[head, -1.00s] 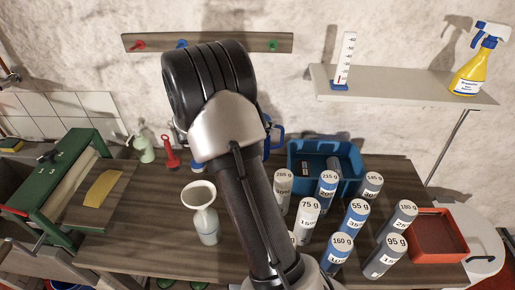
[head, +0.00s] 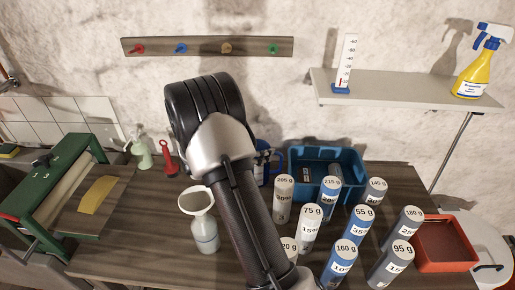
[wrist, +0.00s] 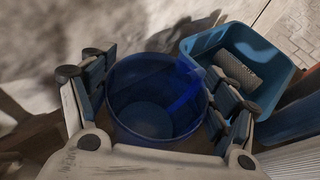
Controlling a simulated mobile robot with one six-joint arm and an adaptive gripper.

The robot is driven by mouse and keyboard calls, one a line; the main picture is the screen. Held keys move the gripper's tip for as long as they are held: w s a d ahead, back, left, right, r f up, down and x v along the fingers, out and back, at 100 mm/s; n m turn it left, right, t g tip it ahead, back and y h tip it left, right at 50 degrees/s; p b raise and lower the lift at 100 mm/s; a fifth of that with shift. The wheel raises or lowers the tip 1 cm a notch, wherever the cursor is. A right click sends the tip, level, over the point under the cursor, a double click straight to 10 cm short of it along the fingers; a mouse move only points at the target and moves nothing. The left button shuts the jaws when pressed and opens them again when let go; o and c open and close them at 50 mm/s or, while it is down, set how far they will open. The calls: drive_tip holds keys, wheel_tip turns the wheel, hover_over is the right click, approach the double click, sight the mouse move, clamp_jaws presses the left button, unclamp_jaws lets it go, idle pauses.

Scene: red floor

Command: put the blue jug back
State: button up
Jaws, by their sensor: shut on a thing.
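The blue jug (wrist: 150,112) is between the two fingers of my gripper (wrist: 157,98) in the wrist view, its open mouth towards the camera. My gripper is shut on it. In the head view only part of the jug (head: 261,164) shows, with its handle to the right, behind my arm. A wooden rail (head: 207,47) with red, blue, yellow and green hooks is on the wall above.
The blue bin (head: 353,185) also shows in the wrist view (wrist: 270,62). Several labelled cylinders (head: 310,228) crowd the table's right part, beside a red tray (head: 478,262). A funnel-topped bottle (head: 204,232) stands left of my arm. A shelf (head: 405,92) holds a spray bottle (head: 473,75).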

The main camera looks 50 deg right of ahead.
drive_tip(key=shift+f, duration=0.15)
drive_tip(key=o, duration=2.1)
drive_tip(key=shift+c, duration=0.2)
drive_tip(key=shift+r, duration=0.2)
drive_tip(key=p+v, duration=0.3)
drive_tip(key=v, duration=0.9)
drive_tip(key=s+a+r+m+y, duration=0.6)
drive_tip(key=s+a+r+m, duration=0.3)
drive_tip(key=s+a+r, duration=0.15)
drive_tip(key=s+a+r+m+t+y, duration=0.1)
drive_tip(key=s+a+m+t+y, duration=0.2)
drive_tip(key=s+a, duration=0.3)
drive_tip(key=s+a+r+m+t+y, duration=0.2)
drive_tip(key=s+a, duration=0.4)
drive_tip(key=a, duration=0.5)
drive_tip(key=m+t+y, duration=0.1)
drive_tip(key=m+y, duration=0.1)
drive_tip(key=shift+a+m+y, duration=0.25)
drive_tip(key=shift+m+y, duration=0.05)
drive_tip(key=shift+m, duration=0.1)
drive_tip(key=shift+s+r, duration=0.1)
drive_tip(key=shift+r, duration=0.05)
